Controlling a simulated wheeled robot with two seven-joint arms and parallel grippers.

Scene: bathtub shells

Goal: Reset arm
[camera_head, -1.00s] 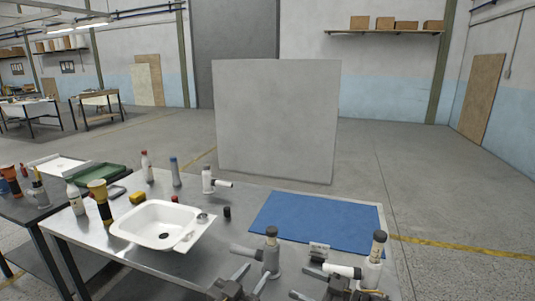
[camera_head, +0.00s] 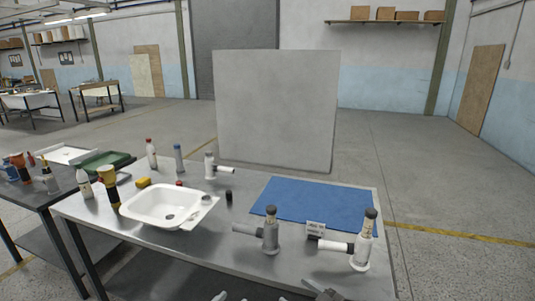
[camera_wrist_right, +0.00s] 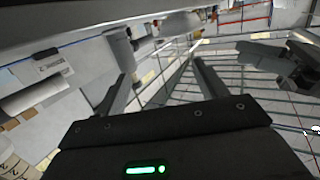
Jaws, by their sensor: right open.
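My right gripper (camera_wrist_right: 164,78) is open in the right wrist view, its two fingers wide apart with nothing between them. In the head view only a small part of it (camera_head: 320,291) shows at the bottom edge, in front of the table. Small tips of what looks like my left gripper (camera_head: 232,297) show at the bottom edge; most of it is out of frame, so its opening is unclear. A grey pipe-like fitting (camera_head: 270,235) and a white one (camera_head: 362,245) stand upright on the table, apart from the grippers.
A steel table (camera_head: 215,263) carries a white basin (camera_head: 150,208), a blue mat (camera_head: 300,202), a small label block (camera_head: 315,229) and several bottles. A grey panel (camera_head: 275,105) stands behind it. A darker table (camera_head: 50,228) adjoins at left.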

